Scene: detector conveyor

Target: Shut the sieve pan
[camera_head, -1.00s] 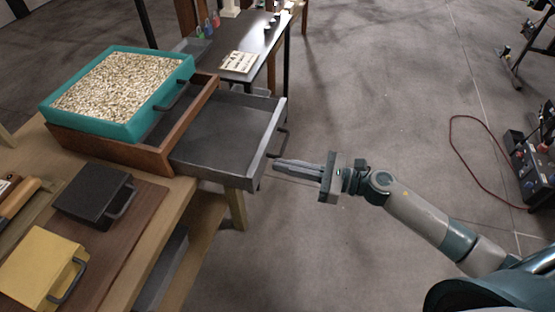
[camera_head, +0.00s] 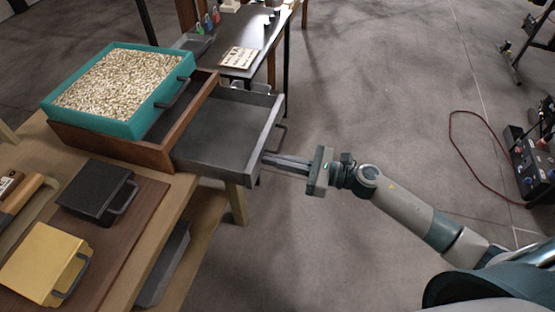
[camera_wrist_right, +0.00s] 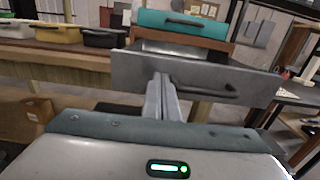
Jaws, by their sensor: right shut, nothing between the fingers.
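The sieve pan (camera_head: 222,132) is a grey metal drawer, pulled out to the right from a brown wooden frame (camera_head: 150,155). A teal tray of pale grain (camera_head: 130,130) sits on top of the frame. My right gripper (camera_head: 266,158) is shut and empty, its fingertips at the near end of the pan's front panel, beside the dark handle (camera_head: 281,136). In the right wrist view the fingers (camera_wrist_right: 163,85) point at the grey front panel (camera_wrist_right: 235,80), left of its handle. I cannot tell whether they touch. My left gripper is not in view.
A black box (camera_head: 95,190) and a yellow box (camera_head: 42,262) with handles lie on a brown board on the wooden bench. A dark table (camera_head: 255,45) with small items stands behind. Open floor lies right of the pan; a red cable (camera_head: 452,150) lies farther right.

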